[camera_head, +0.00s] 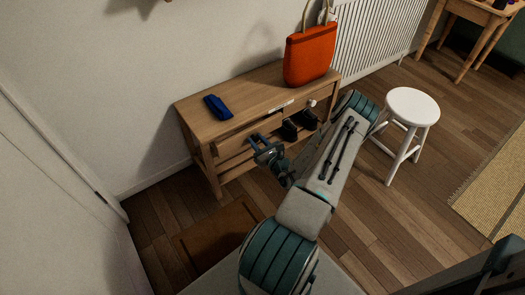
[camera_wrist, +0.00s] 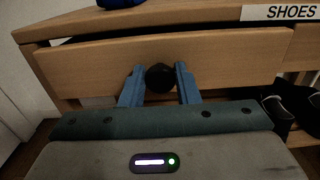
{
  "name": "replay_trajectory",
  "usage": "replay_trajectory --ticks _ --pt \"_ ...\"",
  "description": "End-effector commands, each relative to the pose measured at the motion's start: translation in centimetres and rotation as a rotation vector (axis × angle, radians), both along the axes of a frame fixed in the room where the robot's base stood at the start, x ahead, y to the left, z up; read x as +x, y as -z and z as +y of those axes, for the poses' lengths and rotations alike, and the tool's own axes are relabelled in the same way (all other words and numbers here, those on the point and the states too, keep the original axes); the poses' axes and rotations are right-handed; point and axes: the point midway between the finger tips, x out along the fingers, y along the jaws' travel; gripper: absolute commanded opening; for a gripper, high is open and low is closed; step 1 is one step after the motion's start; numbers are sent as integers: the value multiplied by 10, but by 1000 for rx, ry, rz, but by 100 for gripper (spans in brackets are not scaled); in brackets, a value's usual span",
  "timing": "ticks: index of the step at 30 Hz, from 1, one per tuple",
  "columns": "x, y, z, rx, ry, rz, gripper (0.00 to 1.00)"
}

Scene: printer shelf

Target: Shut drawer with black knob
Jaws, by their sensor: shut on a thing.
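The wooden drawer (camera_wrist: 90,65) at the left of the shelf table stands partly out, with a dark gap above its front in the wrist view. It also shows in the head view (camera_head: 235,142). Its round black knob (camera_wrist: 159,78) sits between the two blue fingers of my gripper (camera_wrist: 159,70), which is shut on it. In the head view my gripper (camera_head: 262,146) is at the drawer front and hides the knob.
The wooden table (camera_head: 245,97) carries a blue item (camera_head: 217,107) and an orange bag (camera_head: 310,55). A second drawer has a white knob (camera_head: 312,103). Black shoes (camera_head: 289,130) sit below. A white stool (camera_head: 412,105) stands right, and a brown mat (camera_head: 215,238) lies in front.

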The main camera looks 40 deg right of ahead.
Motion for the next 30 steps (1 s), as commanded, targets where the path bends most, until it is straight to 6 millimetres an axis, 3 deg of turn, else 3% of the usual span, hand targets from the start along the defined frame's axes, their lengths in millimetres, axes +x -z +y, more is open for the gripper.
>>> replay_trajectory --ticks 7,21,22,24,30 --pt "27 1 -2 1 -1 1 0" --pt "36 0 -1 -1 -4 0 0" --pt "36 0 -1 -1 -4 0 31" --pt "36 0 -1 -2 -4 0 49" --pt "34 0 -2 -1 -2 0 49"
